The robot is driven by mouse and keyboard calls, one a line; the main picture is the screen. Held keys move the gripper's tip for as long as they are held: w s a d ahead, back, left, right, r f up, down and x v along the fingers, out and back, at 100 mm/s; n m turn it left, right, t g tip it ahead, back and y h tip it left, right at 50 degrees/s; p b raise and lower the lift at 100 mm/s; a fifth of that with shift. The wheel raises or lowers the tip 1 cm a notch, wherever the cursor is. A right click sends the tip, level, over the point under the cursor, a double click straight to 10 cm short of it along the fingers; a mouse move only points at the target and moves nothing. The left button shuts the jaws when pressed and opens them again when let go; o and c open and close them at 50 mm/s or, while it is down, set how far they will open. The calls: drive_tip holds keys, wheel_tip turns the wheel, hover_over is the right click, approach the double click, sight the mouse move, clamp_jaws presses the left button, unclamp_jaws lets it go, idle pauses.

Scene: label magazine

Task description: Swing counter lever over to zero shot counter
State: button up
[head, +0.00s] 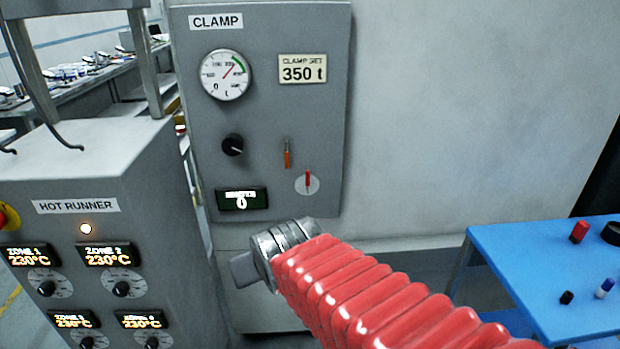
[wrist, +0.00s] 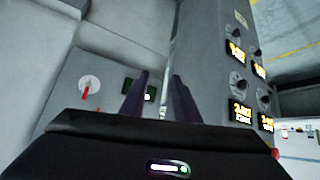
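The grey clamp panel (head: 270,110) carries a red lever (head: 307,180) on a white round plate; its red handle points up in the head view. The lever also shows in the wrist view (wrist: 86,95), left of my fingers. Left of it is a small dark counter display (head: 241,199) that seems to read 0; its top line is blurred. An orange lever (head: 287,155) sits above. I cannot tell which lever is the counter lever. My gripper (wrist: 160,85) is open, with a gap between two dark fingers and nothing seen between them. It is apart from both levers.
A hot runner cabinet (head: 150,165) with lit displays stands close on the left. A black knob (head: 233,145) and a gauge (head: 225,75) are on the clamp panel. A blue table (head: 510,265) with small items stands at the right. The wall right of the panel is bare.

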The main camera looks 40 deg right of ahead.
drive_tip(key=w+d+f+m+t+h, duration=0.1)
drive_tip(key=w+d+t, duration=0.3)
drive_tip(key=d, duration=0.7)
drive_tip(key=w+d+f+m+t+h, duration=0.1)
drive_tip(key=w+d+t+h, duration=0.2)
drive_tip(key=d, duration=0.9)
drive_tip(key=shift+w+d+m+t+h, duration=0.15)
drive_tip(key=shift+w+m+t+h, duration=0.35)
drive_tip(key=shift+w, duration=0.55)
drive_tip(key=shift+r, duration=0.1)
